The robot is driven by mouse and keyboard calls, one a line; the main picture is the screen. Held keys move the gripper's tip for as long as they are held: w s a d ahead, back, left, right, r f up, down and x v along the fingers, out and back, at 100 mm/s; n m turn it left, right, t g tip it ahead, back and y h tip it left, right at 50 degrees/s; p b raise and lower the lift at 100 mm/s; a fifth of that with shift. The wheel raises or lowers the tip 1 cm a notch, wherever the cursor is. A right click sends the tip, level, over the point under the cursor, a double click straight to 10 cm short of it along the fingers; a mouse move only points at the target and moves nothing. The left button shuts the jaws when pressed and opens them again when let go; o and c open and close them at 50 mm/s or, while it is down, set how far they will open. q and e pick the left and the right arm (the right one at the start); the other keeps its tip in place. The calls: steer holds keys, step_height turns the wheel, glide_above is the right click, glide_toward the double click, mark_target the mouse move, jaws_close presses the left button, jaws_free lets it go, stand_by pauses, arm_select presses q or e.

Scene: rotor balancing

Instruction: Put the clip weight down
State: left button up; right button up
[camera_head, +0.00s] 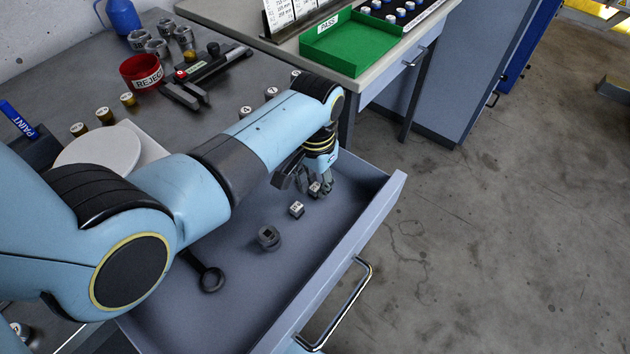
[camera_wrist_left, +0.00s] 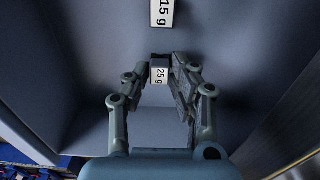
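My left gripper (camera_head: 314,184) reaches down into the open drawer, near its right end in the head view. In the left wrist view the gripper (camera_wrist_left: 161,75) has its two fingers close against both sides of a small dark clip weight with a white "25 g" label (camera_wrist_left: 159,76). This clip weight also shows in the head view (camera_head: 315,188), low over the drawer floor; I cannot tell whether it touches the floor. A second clip weight, labelled "15 g" (camera_wrist_left: 162,12), lies apart on the drawer floor (camera_head: 296,209). My right gripper is not in view.
The drawer (camera_head: 335,262) also holds a dark round part (camera_head: 269,237) and a black ring-ended tool (camera_head: 211,279). On the bench behind are a red REJECT bin (camera_head: 141,73), several small weights and a white disc (camera_head: 98,150). A green PASS tray (camera_head: 350,43) stands farther back.

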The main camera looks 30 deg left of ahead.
mark_target(316, 187)
arm_select(q)
steer(key=o, duration=0.3)
steer(key=shift+r, duration=0.1)
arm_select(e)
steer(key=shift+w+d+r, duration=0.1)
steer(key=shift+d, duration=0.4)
arm_select(q)
step_height(316, 187, up, 12)
steer(key=p, duration=0.2)
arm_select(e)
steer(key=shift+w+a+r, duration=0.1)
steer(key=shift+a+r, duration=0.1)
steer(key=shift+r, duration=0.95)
